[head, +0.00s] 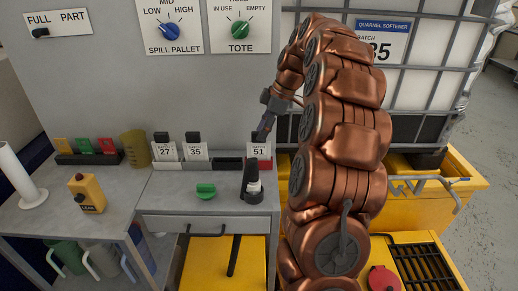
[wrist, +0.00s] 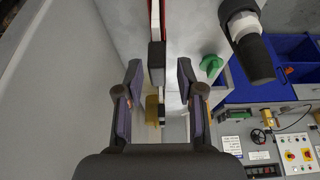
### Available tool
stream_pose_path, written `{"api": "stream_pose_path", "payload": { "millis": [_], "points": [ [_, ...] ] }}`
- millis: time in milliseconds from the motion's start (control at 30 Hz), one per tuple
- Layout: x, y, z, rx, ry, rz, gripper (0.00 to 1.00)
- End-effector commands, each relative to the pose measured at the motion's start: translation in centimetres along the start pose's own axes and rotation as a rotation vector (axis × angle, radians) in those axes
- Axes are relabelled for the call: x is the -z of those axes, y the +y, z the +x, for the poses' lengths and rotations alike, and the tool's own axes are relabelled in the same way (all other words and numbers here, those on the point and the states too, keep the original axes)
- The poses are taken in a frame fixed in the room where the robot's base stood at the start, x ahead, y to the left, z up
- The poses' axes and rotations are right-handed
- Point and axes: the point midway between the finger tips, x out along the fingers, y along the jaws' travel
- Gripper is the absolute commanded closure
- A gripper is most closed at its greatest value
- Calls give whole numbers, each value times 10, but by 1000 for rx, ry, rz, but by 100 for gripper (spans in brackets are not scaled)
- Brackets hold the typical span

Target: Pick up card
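A white card marked 51 (head: 258,151) stands upright in a rack at the back of the grey counter, with a black tab on top and a red part beside its base. In the wrist view its black tab (wrist: 157,58) lies ahead of and between my fingers, with a gap on both sides. My gripper (head: 264,131) is open and empty, pointing down just above this card. The wrist view shows both fingers of my gripper (wrist: 159,85) spread apart. Cards marked 27 (head: 166,152) and 35 (head: 196,152) stand further left.
A black holder with a white-topped object (head: 253,187) stands in front of card 51. A green knob-like piece (head: 206,190) lies on the counter. A caged white tank (head: 425,65) is at right.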

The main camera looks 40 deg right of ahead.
Motion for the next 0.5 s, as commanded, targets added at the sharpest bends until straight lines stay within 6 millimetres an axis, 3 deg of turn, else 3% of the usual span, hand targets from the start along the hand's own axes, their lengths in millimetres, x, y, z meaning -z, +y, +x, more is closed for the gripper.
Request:
{"api": "stream_pose_path", "payload": {
  "millis": [500],
  "points": [
    [-1,2,26,-2,0,7,62]
  ]
}}
